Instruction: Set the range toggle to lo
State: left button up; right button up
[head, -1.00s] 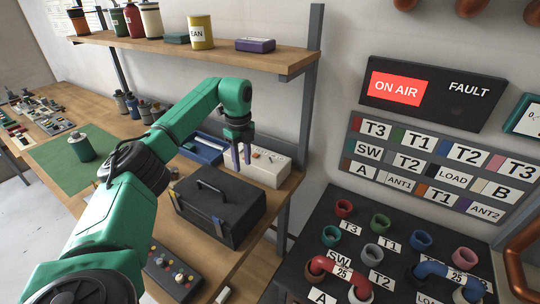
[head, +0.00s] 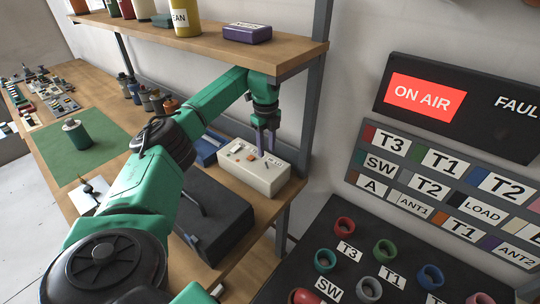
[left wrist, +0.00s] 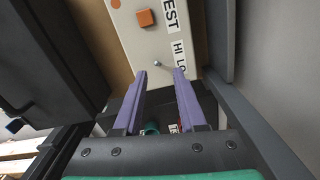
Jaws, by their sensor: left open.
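The white switch box (head: 264,182) stands on the wooden bench near its right end. In the left wrist view the box (left wrist: 134,41) shows an orange square button, a label ending in "EST" and a label reading "HI" and "LO" (left wrist: 180,58). The small metal range toggle (left wrist: 158,64) has a ball tip and sits beside that label; which way it is set I cannot tell. My left gripper (head: 266,150) is open over the box's right part. In the left wrist view its purple fingertips (left wrist: 160,73) lie either side of the toggle, with no clear contact. My right gripper is out of view.
A black toolbox (head: 215,215) stands in front of the box, below my left arm. A blue tray (head: 208,148) lies to the left. A shelf (head: 230,52) with a purple box (head: 247,33) hangs above, and a grey post (head: 313,100) rises at the right.

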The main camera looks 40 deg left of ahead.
aim_at(266, 165)
pick_arm(q)
jog(key=f, duration=0.1)
jog(key=f+p, duration=0.1)
jog(key=f, duration=0.3)
jog(key=shift+s+f, duration=0.1)
jog(key=shift+s, duration=0.2)
jog(key=shift+w+f, duration=0.2)
jog(key=shift+s+r, duration=0.15)
jog(key=shift+s, duration=0.05)
grip_shut()
